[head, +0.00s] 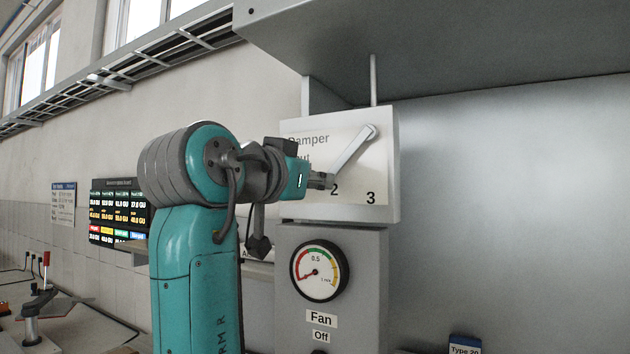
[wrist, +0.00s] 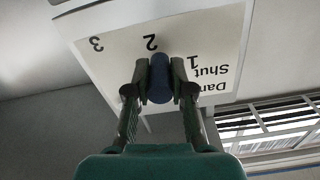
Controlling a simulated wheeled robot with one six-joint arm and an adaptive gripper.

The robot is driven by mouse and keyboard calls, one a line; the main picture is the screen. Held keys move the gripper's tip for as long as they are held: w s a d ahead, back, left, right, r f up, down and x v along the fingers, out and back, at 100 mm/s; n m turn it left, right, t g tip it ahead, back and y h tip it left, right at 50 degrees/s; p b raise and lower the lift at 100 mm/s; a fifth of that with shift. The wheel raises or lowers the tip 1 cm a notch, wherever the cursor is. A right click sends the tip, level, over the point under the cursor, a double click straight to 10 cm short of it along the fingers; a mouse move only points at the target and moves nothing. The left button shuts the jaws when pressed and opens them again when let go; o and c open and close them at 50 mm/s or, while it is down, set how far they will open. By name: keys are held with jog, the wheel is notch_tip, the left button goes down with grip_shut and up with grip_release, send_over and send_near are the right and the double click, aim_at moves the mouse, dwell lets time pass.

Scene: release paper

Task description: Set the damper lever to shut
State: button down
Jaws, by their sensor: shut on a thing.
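The damper panel (head: 385,170) is a white plate on a grey box, with "Damper", "2" and "3" readable in the head view. In the wrist view the panel (wrist: 110,57) appears upside down, with "3", "2", "1" and "Shut" showing. The pale damper lever (head: 353,147) slants from its upper right end down-left to my gripper (head: 327,181). My gripper (wrist: 159,84) is shut on the lever's blue knob (wrist: 158,75), one finger on each side. The knob appears between the "2" and "1" marks. The gripper hides part of the marks in the head view.
Below the panel is a round gauge (head: 319,271) with "Fan" (head: 321,318) and "Off" labels. A grey hood (head: 440,50) overhangs the panel, with a thin vertical rod (head: 373,80) above it. A display board (head: 118,212) hangs on the left wall.

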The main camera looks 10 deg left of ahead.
jog(key=shift+w+a+r+m, duration=0.25)
jog(key=shift+a+r+m, duration=0.55)
jog(key=shift+m, duration=0.4)
jog(key=r+m, duration=0.2)
jog(key=shift+w+a+r+m, duration=0.15)
jog(key=shift+a+m, duration=0.15)
jog(key=shift+a, duration=0.1)
jog(key=shift+w+a+r+m, duration=0.1)
jog(key=shift+a+r+m, duration=0.15)
jog(key=shift+r+m, duration=1.7)
jog(key=shift+m, duration=0.25)
jog(key=c, duration=1)
grip_release()
jog(key=v, duration=1.2)
